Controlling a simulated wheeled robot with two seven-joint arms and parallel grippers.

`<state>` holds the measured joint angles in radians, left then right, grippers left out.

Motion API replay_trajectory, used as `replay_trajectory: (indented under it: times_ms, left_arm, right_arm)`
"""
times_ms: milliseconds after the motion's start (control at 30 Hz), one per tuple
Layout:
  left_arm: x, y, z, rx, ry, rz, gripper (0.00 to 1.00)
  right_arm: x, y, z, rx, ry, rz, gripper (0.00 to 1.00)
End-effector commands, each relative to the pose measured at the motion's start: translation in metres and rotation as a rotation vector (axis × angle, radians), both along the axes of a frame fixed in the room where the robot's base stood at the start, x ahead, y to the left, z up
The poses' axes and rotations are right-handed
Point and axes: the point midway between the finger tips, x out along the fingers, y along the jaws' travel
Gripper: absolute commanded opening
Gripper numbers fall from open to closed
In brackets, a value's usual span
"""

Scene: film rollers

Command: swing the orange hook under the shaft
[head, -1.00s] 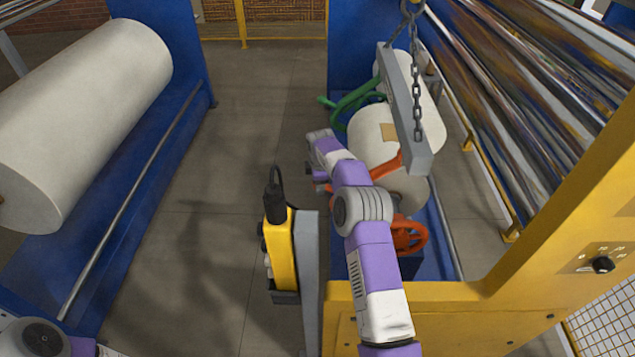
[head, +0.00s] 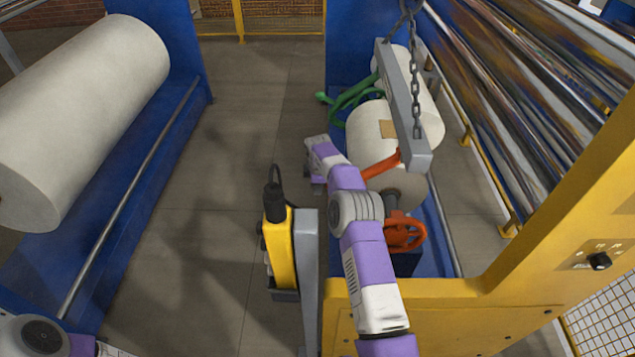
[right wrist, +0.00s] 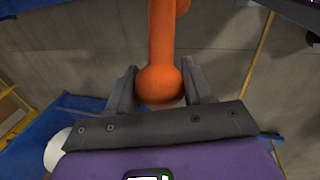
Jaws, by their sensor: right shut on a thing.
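The orange hook (head: 380,166) shows in the head view at the near end of the white roll (head: 372,135), below the near end of the grey hanging beam (head: 417,158). Its lower part is hidden behind my right arm. In the right wrist view my right gripper (right wrist: 159,72) is shut on the rounded end of the orange hook (right wrist: 161,40), with one finger on each side. A short piece of shaft (head: 391,200) shows at the roll's near end; whether the hook is under it cannot be seen. My left gripper is out of view.
A green hook (head: 350,97) hangs at the roll's far end. An orange handwheel (head: 404,232) stands close to my right arm. A yellow device (head: 279,245) on a grey post is left of the arm.

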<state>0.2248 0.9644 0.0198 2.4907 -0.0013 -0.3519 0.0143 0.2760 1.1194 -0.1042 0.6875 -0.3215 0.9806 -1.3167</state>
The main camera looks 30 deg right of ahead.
Motion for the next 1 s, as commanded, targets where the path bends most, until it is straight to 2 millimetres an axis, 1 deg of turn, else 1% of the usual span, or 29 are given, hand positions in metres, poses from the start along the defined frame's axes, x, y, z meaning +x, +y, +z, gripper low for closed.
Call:
replay_trajectory:
  times_ms: [33,100,267,367,567,767,800,1000]
  left_arm:
    - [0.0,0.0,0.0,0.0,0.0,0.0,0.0]
    - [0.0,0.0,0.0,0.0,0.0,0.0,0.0]
    - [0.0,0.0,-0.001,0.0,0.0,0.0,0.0]
    - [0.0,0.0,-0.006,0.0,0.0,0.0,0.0]
    - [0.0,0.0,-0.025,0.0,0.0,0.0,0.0]
    - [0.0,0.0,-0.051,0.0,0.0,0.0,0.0]
    - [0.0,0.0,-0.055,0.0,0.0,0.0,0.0]
    - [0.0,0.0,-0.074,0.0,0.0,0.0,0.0]
  right_arm:
    - [0.0,0.0,0.001,0.0,-0.001,0.0,0.1]
    - [0.0,0.0,0.001,0.0,-0.001,0.0,0.0]
    - [0.0,-0.001,-0.001,-0.006,0.003,0.0,0.0]
    - [-0.002,-0.003,-0.009,-0.023,0.014,0.0,0.0]
    - [-0.01,-0.017,-0.037,-0.107,0.065,0.001,0.0]
    - [-0.026,-0.041,-0.072,-0.108,0.07,-0.004,0.0]
    - [-0.028,-0.043,-0.079,-0.132,0.085,0.0,0.0]
    - [-0.041,-0.066,-0.101,-0.235,0.146,-0.001,0.0]
